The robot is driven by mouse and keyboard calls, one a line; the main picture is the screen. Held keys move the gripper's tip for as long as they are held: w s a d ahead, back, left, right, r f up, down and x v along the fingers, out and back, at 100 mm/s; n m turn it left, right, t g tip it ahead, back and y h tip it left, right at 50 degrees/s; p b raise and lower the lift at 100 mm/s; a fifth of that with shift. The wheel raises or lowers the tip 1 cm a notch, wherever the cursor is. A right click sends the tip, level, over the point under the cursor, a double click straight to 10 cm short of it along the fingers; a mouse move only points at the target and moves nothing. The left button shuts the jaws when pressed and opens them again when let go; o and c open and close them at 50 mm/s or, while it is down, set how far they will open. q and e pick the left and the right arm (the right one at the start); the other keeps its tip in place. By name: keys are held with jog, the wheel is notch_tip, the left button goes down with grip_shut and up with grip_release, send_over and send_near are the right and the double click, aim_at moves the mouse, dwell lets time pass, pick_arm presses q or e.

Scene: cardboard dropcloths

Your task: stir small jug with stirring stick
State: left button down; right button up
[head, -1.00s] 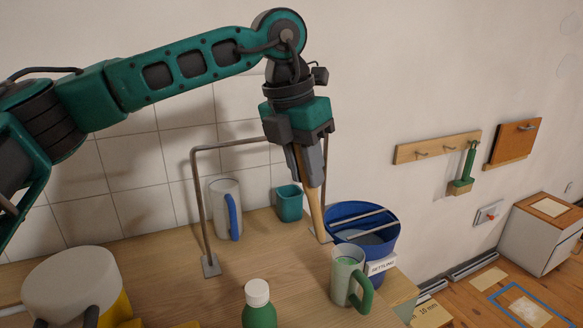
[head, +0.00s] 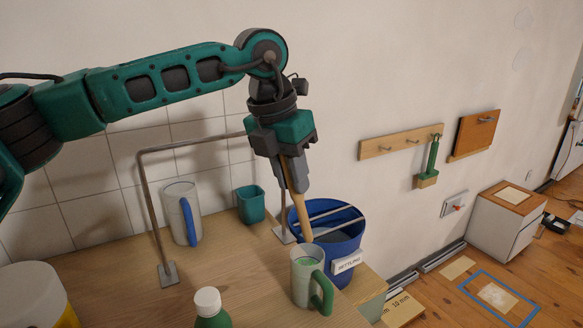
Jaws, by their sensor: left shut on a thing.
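A small pale jug (head: 304,285) with a green handle and green contents stands near the right end of the wooden worktop. My left gripper (head: 294,176) is shut on the wooden stirring stick (head: 300,205), which points down, slightly tilted. The stick's lower end shows right at the jug's far rim; I cannot tell whether it is inside or just above or behind it. The gripper is above the jug. My right gripper is not in view.
A metal frame (head: 148,205) stands on the worktop (head: 115,262). Behind are a taller jug with a blue handle (head: 181,215) and a teal cup (head: 251,204). A blue bucket (head: 345,245) labelled SETTLING is right behind the small jug. A green bottle (head: 210,312) stands in front.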

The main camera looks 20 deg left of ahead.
pick_arm(q)
notch_tip(320, 180, down, 12)
jog(key=b, duration=0.8)
jog(key=shift+b, duration=0.3)
jog(key=shift+r, duration=0.1)
